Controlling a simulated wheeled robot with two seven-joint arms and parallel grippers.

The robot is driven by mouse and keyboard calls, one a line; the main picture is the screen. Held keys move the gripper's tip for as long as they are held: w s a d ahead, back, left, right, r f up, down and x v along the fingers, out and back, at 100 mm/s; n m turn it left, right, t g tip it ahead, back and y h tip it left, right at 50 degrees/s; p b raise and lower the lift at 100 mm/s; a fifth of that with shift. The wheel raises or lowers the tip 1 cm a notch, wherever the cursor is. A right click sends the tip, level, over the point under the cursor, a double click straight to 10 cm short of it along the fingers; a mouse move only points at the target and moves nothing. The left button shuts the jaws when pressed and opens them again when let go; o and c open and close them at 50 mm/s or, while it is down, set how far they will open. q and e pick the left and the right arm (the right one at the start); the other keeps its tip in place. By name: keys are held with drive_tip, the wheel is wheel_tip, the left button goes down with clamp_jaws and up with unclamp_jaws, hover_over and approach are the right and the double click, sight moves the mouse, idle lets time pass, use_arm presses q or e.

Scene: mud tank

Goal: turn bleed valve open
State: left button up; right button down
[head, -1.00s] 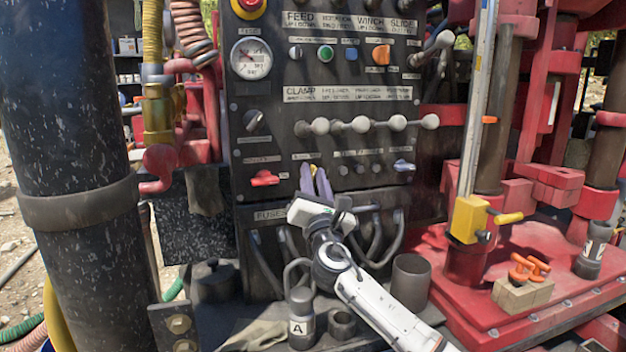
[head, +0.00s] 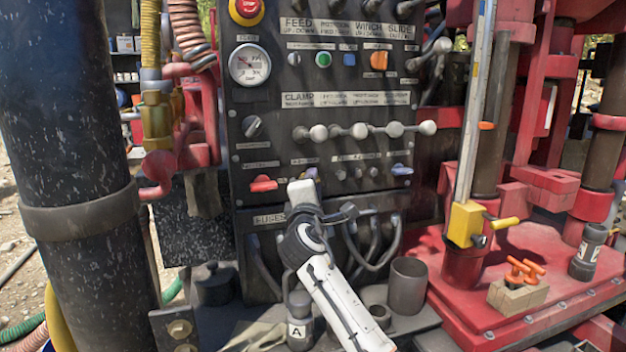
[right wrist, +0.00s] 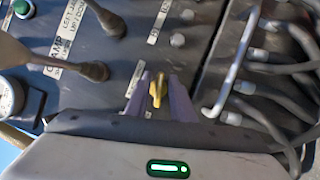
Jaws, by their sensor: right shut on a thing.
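The bleed valve appears as a small yellow handle (right wrist: 157,88) on the dark control panel (head: 275,225) in the right wrist view. My right gripper (right wrist: 158,100) has its two purple fingers on either side of this handle, shut on it. In the head view my right gripper (head: 305,190) is at the lower middle of the panel, just right of a red handle (head: 263,183). My left gripper is not in view.
A row of round-knobbed levers (head: 360,131) stands out above my gripper. A blue-grey handle (head: 401,170) is to the right. Grey cables (head: 370,240) hang below. A bottle marked A (head: 299,325) and an open dark cup (head: 407,285) stand on the ledge.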

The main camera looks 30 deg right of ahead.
drive_tip(key=shift+m+g+p, duration=0.4)
drive_tip(key=shift+m, duration=0.5)
drive_tip(key=shift+f, duration=0.1)
drive_tip(key=c, duration=1.9)
unclamp_jaws()
drive_tip(key=shift+o, duration=0.2)
drive_tip(key=v, duration=1)
drive_tip(key=shift+s+b, duration=0.15)
drive_tip(key=shift+b, duration=0.25)
